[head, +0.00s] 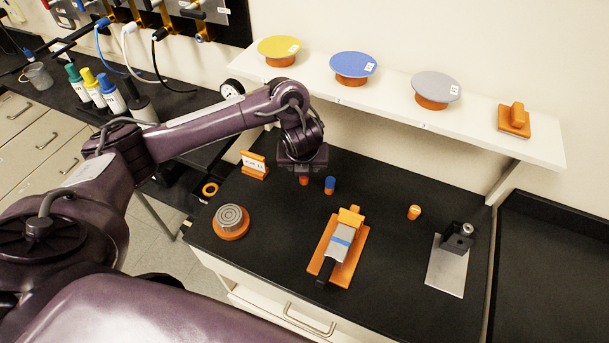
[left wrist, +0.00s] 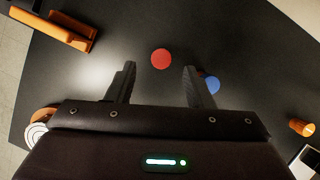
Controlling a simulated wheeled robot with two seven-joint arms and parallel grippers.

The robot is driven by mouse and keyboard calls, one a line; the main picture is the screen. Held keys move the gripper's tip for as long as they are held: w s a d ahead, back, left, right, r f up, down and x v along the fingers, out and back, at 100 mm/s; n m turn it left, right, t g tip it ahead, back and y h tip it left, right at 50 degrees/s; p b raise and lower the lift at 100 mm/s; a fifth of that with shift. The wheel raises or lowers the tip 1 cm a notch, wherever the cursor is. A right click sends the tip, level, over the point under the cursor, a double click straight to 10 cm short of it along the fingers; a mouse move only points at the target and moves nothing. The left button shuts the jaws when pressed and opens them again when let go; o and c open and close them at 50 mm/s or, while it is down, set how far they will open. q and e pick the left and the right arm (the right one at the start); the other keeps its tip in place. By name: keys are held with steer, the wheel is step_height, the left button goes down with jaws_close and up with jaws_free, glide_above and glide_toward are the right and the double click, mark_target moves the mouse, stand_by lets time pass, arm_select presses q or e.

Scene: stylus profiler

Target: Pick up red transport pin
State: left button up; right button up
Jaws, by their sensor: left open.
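The red transport pin (head: 304,180) stands on the black bench top, mostly hidden under my left gripper in the head view. In the left wrist view, its round red top (left wrist: 161,58) lies just beyond the fingertips, roughly centred between them. My left gripper (left wrist: 160,75) is open and empty, pointing down above the pin; it also shows in the head view (head: 303,168). The blue pin (head: 330,185) stands just right of the red one. In the left wrist view, the blue pin (left wrist: 212,83) is close beside the right finger. My right gripper is not in view.
An orange labelled stand (head: 253,165) is to the left. A grey ribbed disc on an orange base (head: 231,220) and an orange fixture (head: 346,262) are nearer. A small orange cap (head: 414,212) and a metal-plate device (head: 446,268) are right. A white shelf (head: 390,113) runs behind.

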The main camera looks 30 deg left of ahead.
arm_select(q)
steer(key=x, duration=0.3)
steer(key=shift+w+f+p, duration=0.15)
steer(key=shift+f+p, duration=0.15)
steer(key=shift+w+f, duration=0.1)
steer(key=shift+f, duration=0.2)
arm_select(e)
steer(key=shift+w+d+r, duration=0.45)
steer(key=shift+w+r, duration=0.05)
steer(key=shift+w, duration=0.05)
arm_select(q)
jaws_close()
steer(key=shift+r, duration=0.15)
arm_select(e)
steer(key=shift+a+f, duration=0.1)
